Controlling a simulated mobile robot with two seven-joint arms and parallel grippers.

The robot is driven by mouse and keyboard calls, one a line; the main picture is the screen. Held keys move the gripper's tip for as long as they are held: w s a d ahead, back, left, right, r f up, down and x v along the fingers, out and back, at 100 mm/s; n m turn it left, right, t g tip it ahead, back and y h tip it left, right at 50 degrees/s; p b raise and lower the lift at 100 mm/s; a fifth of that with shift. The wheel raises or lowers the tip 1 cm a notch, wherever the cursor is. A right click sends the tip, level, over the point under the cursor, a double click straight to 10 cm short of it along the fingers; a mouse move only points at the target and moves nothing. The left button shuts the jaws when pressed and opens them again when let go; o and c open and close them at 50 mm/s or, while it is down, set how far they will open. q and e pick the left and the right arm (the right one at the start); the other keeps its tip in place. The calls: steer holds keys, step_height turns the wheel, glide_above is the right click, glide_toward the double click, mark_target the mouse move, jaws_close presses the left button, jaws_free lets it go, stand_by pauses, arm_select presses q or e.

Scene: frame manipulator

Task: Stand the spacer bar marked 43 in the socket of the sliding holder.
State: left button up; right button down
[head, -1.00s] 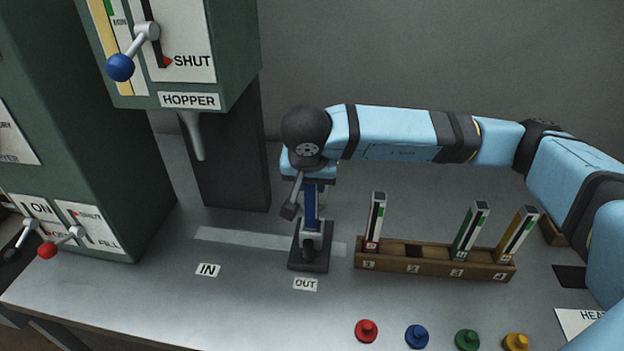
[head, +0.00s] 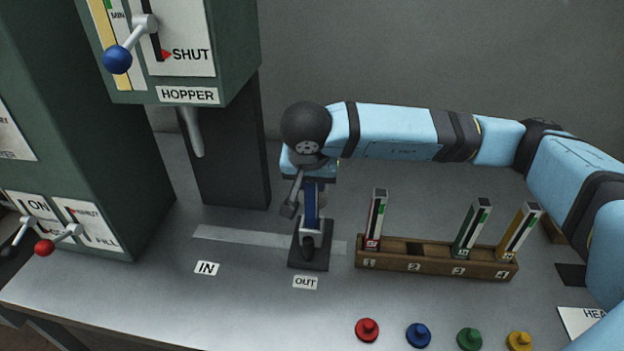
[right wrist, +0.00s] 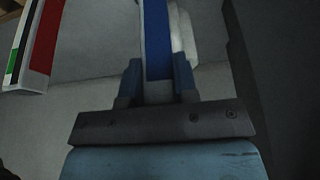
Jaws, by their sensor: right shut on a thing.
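A blue spacer bar (head: 311,206) stands upright in my right gripper (head: 311,186), over the sliding holder (head: 309,260) at the OUT label. In the right wrist view the gripper's two fingers (right wrist: 158,82) close on the white-sided blue bar (right wrist: 157,40). No number can be read on it. The bar's lower end meets the holder's upright part; whether it is seated in the socket cannot be told. My left gripper is not in view.
A wooden rack (head: 437,266) holds a red bar (head: 376,220), a green bar (head: 471,229) and a yellow bar (head: 518,232); slot 2 is empty. Several coloured knobs (head: 418,335) line the front. The hopper (head: 232,60) overhangs at left. A pale track (head: 240,237) runs by the IN label.

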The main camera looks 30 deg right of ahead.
steer(key=c, duration=0.8)
jaws_free()
steer(key=v, duration=1.3)
steer(key=shift+r, duration=0.35)
